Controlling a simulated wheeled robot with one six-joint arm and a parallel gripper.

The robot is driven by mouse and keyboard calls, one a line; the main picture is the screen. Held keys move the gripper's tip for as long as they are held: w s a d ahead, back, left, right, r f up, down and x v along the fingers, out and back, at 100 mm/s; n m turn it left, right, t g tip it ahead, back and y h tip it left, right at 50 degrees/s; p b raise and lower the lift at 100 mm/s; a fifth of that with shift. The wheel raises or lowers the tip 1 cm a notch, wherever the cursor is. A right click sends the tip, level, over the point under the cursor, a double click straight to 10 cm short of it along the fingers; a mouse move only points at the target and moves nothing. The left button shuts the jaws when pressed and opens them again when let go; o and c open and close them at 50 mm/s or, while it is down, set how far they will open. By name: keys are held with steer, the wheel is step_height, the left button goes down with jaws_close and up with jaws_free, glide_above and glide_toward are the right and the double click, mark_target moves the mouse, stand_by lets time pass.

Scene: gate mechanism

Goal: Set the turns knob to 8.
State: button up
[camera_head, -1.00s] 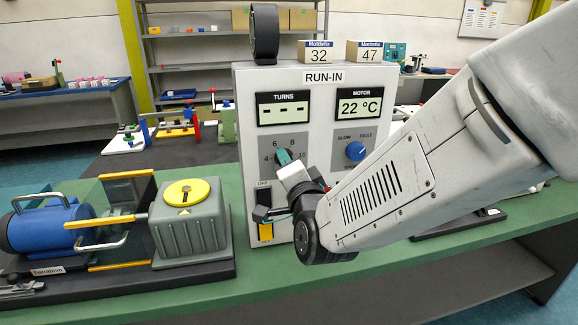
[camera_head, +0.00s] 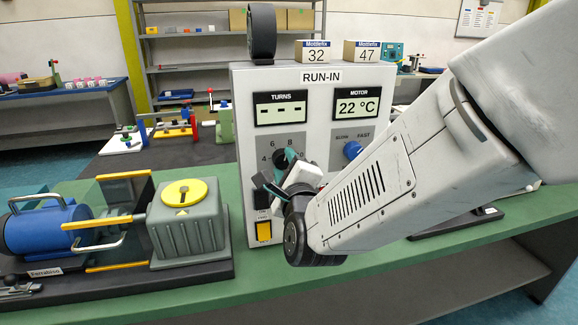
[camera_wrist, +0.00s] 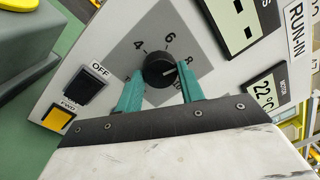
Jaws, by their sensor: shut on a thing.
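The turns knob (camera_wrist: 159,70) is black and round, on a grey dial plate on the run-in panel; it also shows in the head view (camera_head: 280,156), partly covered. My gripper (camera_wrist: 160,81) is shut on the knob, with a teal finger on either side of it. A small pale pointer mark on the knob faces the right side of the dial, near the 8 and 10; I cannot tell exactly which it meets. The 4 and 6 are clear, while my right finger crowds the 8 and 10. The turns display (camera_head: 281,110) shows dashes.
The blue motor knob (camera_head: 352,150) is right of the turns dial. The black OFF button (camera_wrist: 91,85) and yellow FWD button (camera_wrist: 57,118) lie beside the dial. A grey gearbox with yellow cap (camera_head: 185,225) and a blue motor (camera_head: 45,228) stand left on the green bench.

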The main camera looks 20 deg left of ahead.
steer(key=shift+m, duration=1.3)
steer(key=shift+f, duration=0.1)
steer(key=o, duration=1)
steer(key=v, duration=0.7)
steer(key=shift+s+d, duration=0.2)
steer(key=shift+s, duration=0.2)
